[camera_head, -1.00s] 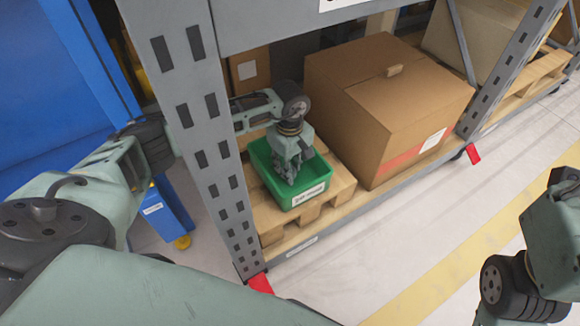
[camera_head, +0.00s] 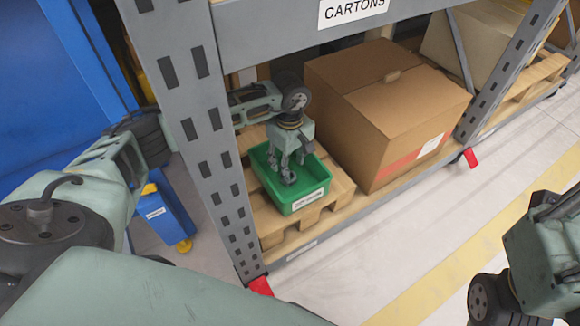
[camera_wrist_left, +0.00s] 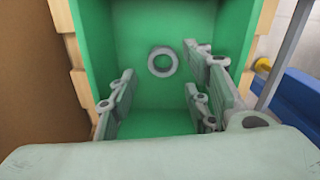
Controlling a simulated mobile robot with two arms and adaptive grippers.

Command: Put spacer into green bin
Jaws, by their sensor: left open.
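The green bin (camera_head: 307,201) stands on a wooden pallet inside the shelf bay, with a white label on its front. My left gripper (camera_head: 285,172) points down into the bin with its fingers apart. In the left wrist view my left gripper (camera_wrist_left: 160,105) is open and empty between its fingers. The spacer (camera_wrist_left: 162,62), a grey ring, appears inside the green bin (camera_wrist_left: 150,121), apart from the fingers; the head view does not show it clearly. My right arm shows at the right edge of the head view, but its gripper is out of sight.
A large cardboard box (camera_head: 400,118) stands right of the bin on the pallet (camera_head: 338,189). The grey shelf upright (camera_head: 205,130) rises left of the bin, close to my left arm. A shelf beam (camera_head: 270,30) crosses above. The floor in front is clear.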

